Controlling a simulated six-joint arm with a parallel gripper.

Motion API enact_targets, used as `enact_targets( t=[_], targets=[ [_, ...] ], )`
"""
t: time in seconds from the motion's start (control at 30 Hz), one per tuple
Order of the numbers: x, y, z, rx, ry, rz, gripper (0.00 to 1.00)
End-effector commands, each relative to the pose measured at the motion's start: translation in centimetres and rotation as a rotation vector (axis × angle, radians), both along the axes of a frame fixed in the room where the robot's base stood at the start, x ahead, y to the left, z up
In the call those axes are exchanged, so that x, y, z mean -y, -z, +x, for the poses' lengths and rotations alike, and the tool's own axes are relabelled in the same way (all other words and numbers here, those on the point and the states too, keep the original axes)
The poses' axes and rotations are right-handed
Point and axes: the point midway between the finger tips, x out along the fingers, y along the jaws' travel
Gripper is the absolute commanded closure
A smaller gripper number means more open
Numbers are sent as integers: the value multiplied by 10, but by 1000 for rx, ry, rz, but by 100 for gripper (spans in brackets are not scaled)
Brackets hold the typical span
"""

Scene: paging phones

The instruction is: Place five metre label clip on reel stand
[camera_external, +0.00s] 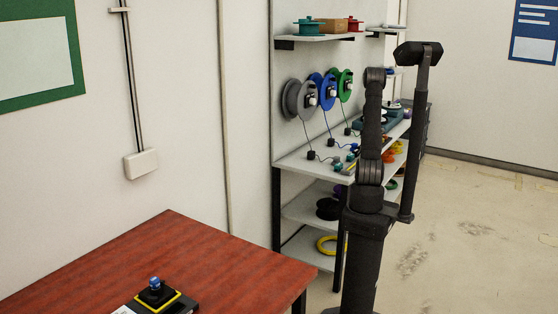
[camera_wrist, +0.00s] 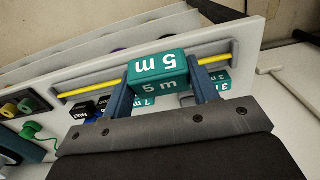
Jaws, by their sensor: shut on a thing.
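The five metre label clip (camera_wrist: 160,76) is a teal block marked "5 m" on two faces. In the wrist view my gripper (camera_wrist: 162,88) is shut on it, with one blue-grey finger at each side. Behind the clip, a yellow rod (camera_wrist: 221,62) runs along a white panel; I cannot tell whether the clip touches it. In the external view, grey (camera_external: 297,100), blue (camera_external: 324,91) and green (camera_external: 345,86) reels hang above the bench. I cannot tell which part is the reel stand. My gripper cannot be made out in that view.
Below the held clip lie a "7 m" label (camera_wrist: 145,101), a "3 m" label (camera_wrist: 220,80) and black pieces (camera_wrist: 82,110). A green knob-like part (camera_wrist: 32,130) is at the left. Cords run from the reels to small items on the bench (camera_external: 300,162). A red-brown table (camera_external: 170,255) stands in front.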

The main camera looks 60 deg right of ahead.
Motion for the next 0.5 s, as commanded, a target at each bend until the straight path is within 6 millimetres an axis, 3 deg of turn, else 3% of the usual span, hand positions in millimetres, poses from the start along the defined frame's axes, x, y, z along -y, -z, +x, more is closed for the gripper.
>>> enact_targets(
  t=[0.27,0.37,0.5],
  targets=[
    [0,1,3,0,-1,0,71],
    [-1,8,15,-1,-5,1,71],
    [-3,27,45,-1,-6,2,71]
  ],
)
